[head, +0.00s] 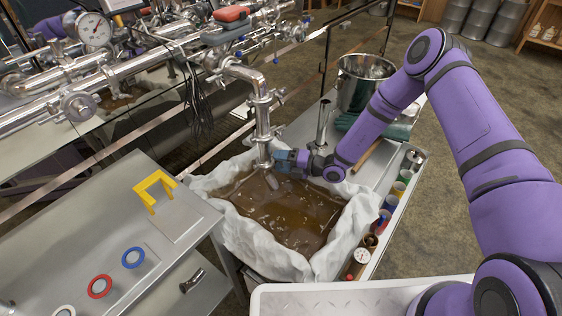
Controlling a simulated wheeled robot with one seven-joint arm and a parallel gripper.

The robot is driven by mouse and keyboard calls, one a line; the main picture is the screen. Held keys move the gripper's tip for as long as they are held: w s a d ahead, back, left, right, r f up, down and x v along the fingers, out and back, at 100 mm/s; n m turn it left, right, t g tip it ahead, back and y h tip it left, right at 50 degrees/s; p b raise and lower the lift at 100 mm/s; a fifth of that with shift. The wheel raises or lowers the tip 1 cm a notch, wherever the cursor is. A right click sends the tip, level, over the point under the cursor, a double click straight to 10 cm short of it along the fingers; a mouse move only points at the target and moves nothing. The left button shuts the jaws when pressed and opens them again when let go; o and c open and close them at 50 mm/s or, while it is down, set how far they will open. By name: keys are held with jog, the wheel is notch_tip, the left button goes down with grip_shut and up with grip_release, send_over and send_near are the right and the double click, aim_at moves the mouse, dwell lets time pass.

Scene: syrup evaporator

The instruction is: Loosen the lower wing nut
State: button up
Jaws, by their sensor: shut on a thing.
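A shiny steel outlet pipe (261,118) comes down from the upper pipework and ends just above the syrup pan. It has a clamp joint partway down and another near its lower end. My gripper (276,158) reaches in from the right, beside the lower clamp. Its blue jaws are closed at the clamp's right side. The lower wing nut is hidden between the jaws and too small to make out. At the upper joint, a small metal part (280,93) sticks out to the right.
A cloth-lined pan of brown syrup (238,238) lies below the pipe. A steel bucket (361,86) stands behind my arm. Coloured jars line the right edge. A steel table (110,215) at left holds a yellow bracket (154,190) and coloured rings.

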jog(key=o, duration=0.9)
jog(key=shift+d, duration=0.15)
jog(key=v, duration=1)
jog(key=shift+s+d, duration=0.15)
jog(key=shift+d, duration=0.1)
